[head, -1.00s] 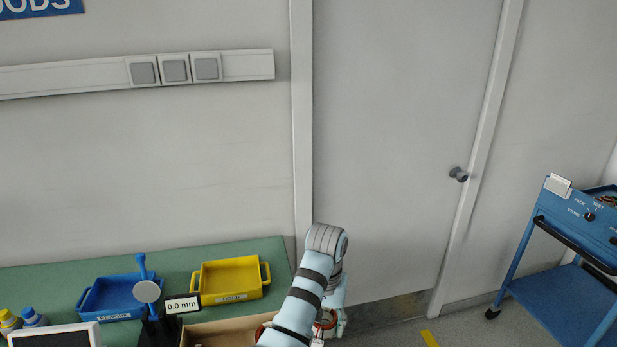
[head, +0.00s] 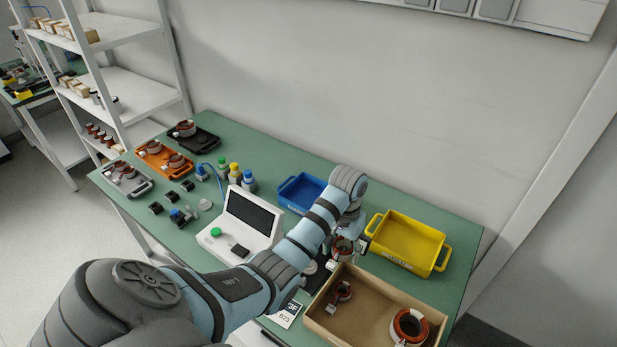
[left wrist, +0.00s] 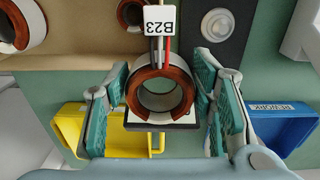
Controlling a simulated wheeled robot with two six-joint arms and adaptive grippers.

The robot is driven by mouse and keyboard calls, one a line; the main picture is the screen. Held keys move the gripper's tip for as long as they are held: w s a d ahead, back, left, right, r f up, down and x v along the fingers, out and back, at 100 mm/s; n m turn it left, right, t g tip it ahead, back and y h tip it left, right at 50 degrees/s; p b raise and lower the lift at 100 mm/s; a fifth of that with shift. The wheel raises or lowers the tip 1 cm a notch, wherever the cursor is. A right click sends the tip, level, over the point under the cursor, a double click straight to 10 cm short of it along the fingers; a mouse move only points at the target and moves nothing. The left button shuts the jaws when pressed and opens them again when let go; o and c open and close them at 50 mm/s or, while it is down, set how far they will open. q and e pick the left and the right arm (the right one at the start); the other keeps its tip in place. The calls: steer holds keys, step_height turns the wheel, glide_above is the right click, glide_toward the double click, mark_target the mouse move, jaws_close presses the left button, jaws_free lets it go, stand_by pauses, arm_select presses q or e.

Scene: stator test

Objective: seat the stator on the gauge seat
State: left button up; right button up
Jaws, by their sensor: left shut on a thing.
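The stator is held above the bench, between the blue and yellow trays. The gauge seat, a grey round disc (left wrist: 217,25) on a dark plate, lies to the upper right of the stator and apart from it. In the head view the arm hides most of the gauge. My right gripper is not in view.
A cardboard box (head: 318,325) with more stators stands close by. A yellow tray (head: 440,262) and a blue tray (head: 285,197) flank the gripper. A white monitor unit (head: 222,240) and several bottles stand left on the green bench (head: 210,130).

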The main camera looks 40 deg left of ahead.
arm_select(q)
steer(key=s+a, duration=0.1)
steer(key=a, duration=0.1)
steer(key=s+a, duration=0.2)
steer(key=a, duration=0.1)
steer(key=s+a+p, duration=0.1)
steer(key=a, duration=0.2)
steer(key=shift+s+f, duration=0.2)
steer(key=shift+s, duration=0.05)
steer(key=f, duration=0.2)
steer(key=shift+w+d+f, duration=0.15)
steer(key=shift+d+f, duration=0.05)
steer(key=shift+f, duration=0.15)
steer(key=shift+a+f, duration=0.1)
steer(key=shift+f, duration=0.7)
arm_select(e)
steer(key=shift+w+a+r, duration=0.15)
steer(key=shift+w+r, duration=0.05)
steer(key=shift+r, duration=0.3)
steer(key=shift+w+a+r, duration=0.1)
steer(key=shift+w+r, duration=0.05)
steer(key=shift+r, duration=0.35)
arm_select(q)
steer(key=shift+s, duration=0.25)
steer(key=shift+f, duration=0.2)
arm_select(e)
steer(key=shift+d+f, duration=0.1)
